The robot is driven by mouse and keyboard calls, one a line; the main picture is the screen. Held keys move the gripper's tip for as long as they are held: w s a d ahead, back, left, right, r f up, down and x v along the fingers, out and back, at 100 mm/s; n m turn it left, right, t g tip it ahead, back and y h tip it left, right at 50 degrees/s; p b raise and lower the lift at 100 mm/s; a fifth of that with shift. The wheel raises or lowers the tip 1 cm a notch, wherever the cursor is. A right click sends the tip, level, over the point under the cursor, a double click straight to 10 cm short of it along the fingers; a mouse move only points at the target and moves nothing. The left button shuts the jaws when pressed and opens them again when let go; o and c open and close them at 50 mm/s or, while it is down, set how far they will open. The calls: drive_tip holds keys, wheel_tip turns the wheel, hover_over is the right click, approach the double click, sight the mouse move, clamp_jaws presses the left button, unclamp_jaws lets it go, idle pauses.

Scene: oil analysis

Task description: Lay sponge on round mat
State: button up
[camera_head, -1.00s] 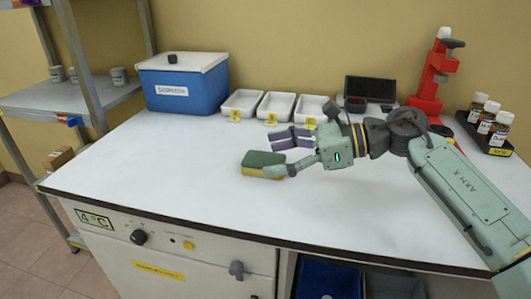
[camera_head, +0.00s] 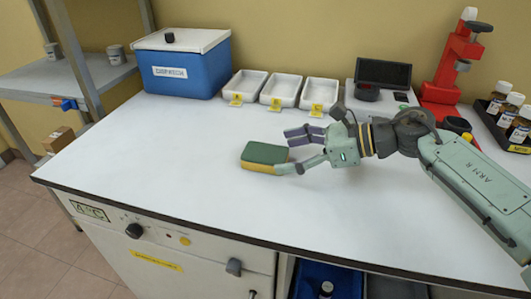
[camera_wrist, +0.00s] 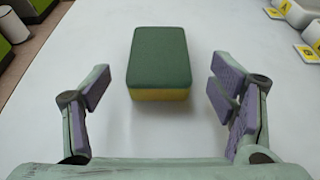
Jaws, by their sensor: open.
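The sponge (camera_head: 264,156), green on top and yellow below, lies flat on the white worktop in the head view. In the wrist view the sponge (camera_wrist: 158,62) sits ahead of my gripper, roughly centred between the fingers. My gripper (camera_head: 296,150) is open and low over the worktop, just right of the sponge in the head view. Its purple-padded fingers (camera_wrist: 160,98) are spread wide in the wrist view with nothing between their tips but bare worktop and the sponge's near end. I see no round mat in these frames.
A blue box (camera_head: 181,70) with a white lid stands at the back left. Three white trays (camera_head: 283,91) with yellow tags line the back. A red stand (camera_head: 448,75) and a rack of brown bottles (camera_head: 508,115) are at the right. The left and front worktop is clear.

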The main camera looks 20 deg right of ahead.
sight(270, 152)
drive_tip(key=shift+w+a+f+p, duration=0.1)
drive_tip(key=shift+w+a+p, duration=0.1)
drive_tip(key=shift+w+a, duration=0.3)
drive_tip(key=shift+w+a+f+p, duration=0.1)
drive_tip(key=shift+w+a+p, duration=0.1)
drive_tip(key=shift+a, duration=0.5)
drive_tip(key=shift+w+a+f, duration=0.25)
drive_tip(key=shift+a+f, duration=0.05)
drive_tip(key=c, duration=0.9)
drive_tip(key=shift+r, duration=0.1)
